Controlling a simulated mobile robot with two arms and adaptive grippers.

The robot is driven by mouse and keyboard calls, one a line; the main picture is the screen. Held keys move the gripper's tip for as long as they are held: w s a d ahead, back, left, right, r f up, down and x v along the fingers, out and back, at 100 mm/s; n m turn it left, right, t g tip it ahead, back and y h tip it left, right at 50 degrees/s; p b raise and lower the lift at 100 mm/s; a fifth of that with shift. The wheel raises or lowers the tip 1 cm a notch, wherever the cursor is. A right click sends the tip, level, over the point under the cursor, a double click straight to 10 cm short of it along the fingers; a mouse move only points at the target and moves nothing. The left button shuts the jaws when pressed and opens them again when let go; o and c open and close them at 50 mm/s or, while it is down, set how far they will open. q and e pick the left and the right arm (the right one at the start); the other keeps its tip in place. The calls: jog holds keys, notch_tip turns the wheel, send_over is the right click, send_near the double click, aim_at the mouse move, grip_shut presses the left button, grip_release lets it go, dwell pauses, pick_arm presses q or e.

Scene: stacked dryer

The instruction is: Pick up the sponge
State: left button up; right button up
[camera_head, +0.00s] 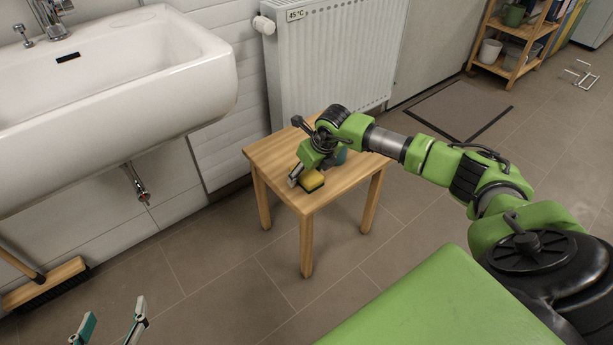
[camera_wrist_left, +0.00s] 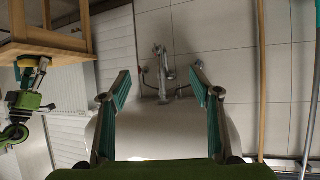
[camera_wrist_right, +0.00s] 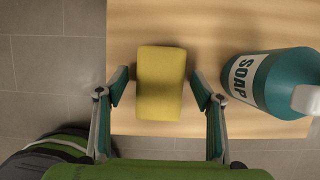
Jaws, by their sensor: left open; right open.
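The yellow sponge (camera_wrist_right: 160,84) lies on the wooden stool (camera_wrist_right: 210,25) in the right wrist view, between the fingertips of my right gripper (camera_wrist_right: 160,88). The gripper is open, with a small gap on each side of the sponge. My left gripper (camera_head: 108,330) is open and empty at the lower left of the head view, over the floor. Its fingers also show in the left wrist view (camera_wrist_left: 160,85).
A teal soap bottle (camera_wrist_right: 275,82) stands on the stool right beside my right gripper. A white sink (camera_head: 120,85) and a radiator (camera_head: 335,55) are behind. A broom (camera_head: 45,285) rests at the lower left. Tiled floor (camera_head: 215,260) is clear around the stool.

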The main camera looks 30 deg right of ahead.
jog(key=shift+f, duration=0.25)
dwell(0.7)
jog(key=c, duration=0.9)
